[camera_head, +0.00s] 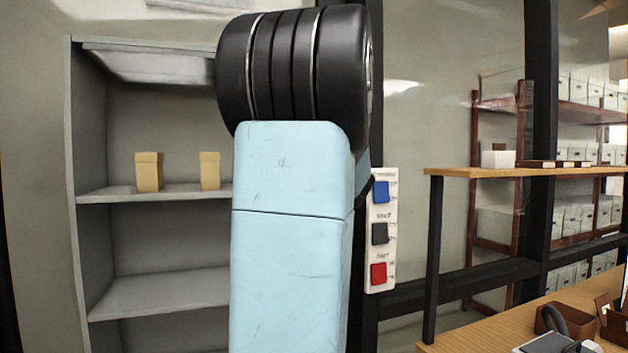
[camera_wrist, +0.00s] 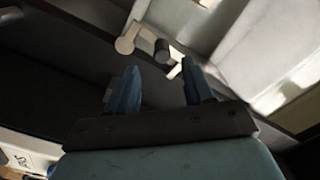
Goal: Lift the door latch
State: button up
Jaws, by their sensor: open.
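In the wrist view, a pale fitting with a rounded end (camera_wrist: 125,45) sits on a dark bar-like surface and looks like the door latch. A short dark cylindrical knob (camera_wrist: 162,49) stands just right of it, apparently part of the same fitting. My gripper (camera_wrist: 159,65) is open, its two blue fingers apart and nothing seen between them. The knob shows beyond the gap between the fingertips; I cannot tell whether anything touches. In the head view my arm fills the middle, and neither gripper nor latch can be made out.
In the head view, a grey shelf unit (camera_head: 82,190) with two small tan boxes (camera_head: 149,172) stands at left. A white switch panel (camera_head: 380,215) hangs on a dark post right of my arm. A wooden desk (camera_head: 480,325) is at lower right, with shelving behind glass.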

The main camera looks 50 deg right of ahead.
jog(key=v, duration=0.6)
jog(key=shift+s+a, duration=0.2)
jog(key=shift+s, duration=0.1)
jog(key=w+a+f+n+g+y, duration=0.1)
jog(key=w+a+f+n+y, duration=0.2)
jog(key=a, duration=0.8)
jog(key=w+a+f+n+g+y, duration=0.1)
jog(key=w+a+f+n+y, duration=0.3)
jog(key=a, duration=0.6)
jog(key=w+a+n+g+y, duration=0.15)
jog(key=a+y, duration=0.35)
jog(key=a, duration=0.6)
jog(key=s+a+f+n+g+h, duration=0.2)
jog(key=s+a+f+n+g, duration=0.4)
jog(key=s+a+f, duration=0.6)
jog(key=shift+s+a+f+n+h, duration=0.35)
jog(key=shift+s+a+n, duration=0.6)
jog(key=shift+a, duration=1.05)
